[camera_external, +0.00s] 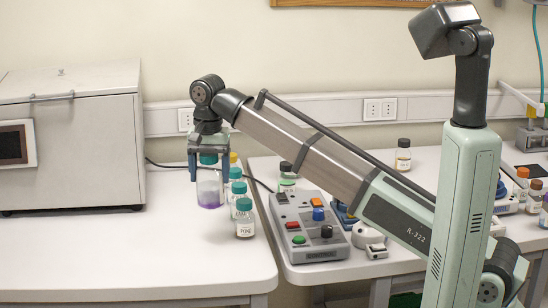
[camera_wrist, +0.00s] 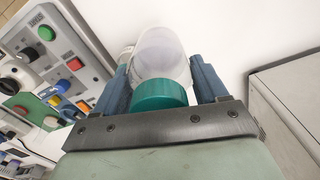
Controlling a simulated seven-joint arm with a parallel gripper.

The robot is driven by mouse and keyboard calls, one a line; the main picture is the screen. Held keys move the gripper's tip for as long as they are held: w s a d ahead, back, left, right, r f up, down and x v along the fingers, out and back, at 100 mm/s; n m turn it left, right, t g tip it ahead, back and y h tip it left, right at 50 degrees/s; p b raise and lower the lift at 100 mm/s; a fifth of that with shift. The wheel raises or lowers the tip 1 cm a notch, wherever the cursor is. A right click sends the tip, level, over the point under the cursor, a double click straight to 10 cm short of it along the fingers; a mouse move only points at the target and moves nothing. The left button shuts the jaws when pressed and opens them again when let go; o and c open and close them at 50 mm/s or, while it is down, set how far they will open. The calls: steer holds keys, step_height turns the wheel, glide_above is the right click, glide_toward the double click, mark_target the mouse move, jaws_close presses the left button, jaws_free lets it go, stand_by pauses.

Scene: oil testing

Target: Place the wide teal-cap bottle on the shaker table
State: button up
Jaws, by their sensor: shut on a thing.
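The wide teal-cap bottle, clear with purple contents, hangs upright in my gripper (camera_external: 208,176) above the left table in the external view. Its clear body (camera_external: 209,192) shows below the fingers and its teal cap sits between them. In the wrist view the teal cap (camera_wrist: 160,95) and pale body (camera_wrist: 160,52) lie between the two blue fingers (camera_wrist: 161,85). My gripper is shut on this bottle. I cannot pick out the shaker table with certainty in either view.
Small teal-cap bottles (camera_external: 244,218) stand in a row just right of the held bottle. A grey control box (camera_external: 308,228) with coloured buttons sits on the right table, across a gap. A large grey-white cabinet (camera_external: 75,150) stands at left. The left table's front (camera_external: 110,250) is clear.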

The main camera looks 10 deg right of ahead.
mark_target(201, 177)
steer(key=s+a, duration=0.1)
steer(key=s+a+n, duration=0.1)
steer(key=shift+s+a+f, duration=0.1)
steer(key=shift+s+f, duration=0.1)
steer(key=shift+s, duration=0.15)
steer(key=shift+s+a+f, duration=0.1)
steer(key=shift+f, duration=4.9)
steer(key=shift+f, duration=0.15)
steer(key=o, duration=1.4)
steer(key=shift+c, duration=0.2)
step_height(201, 177, up, 12)
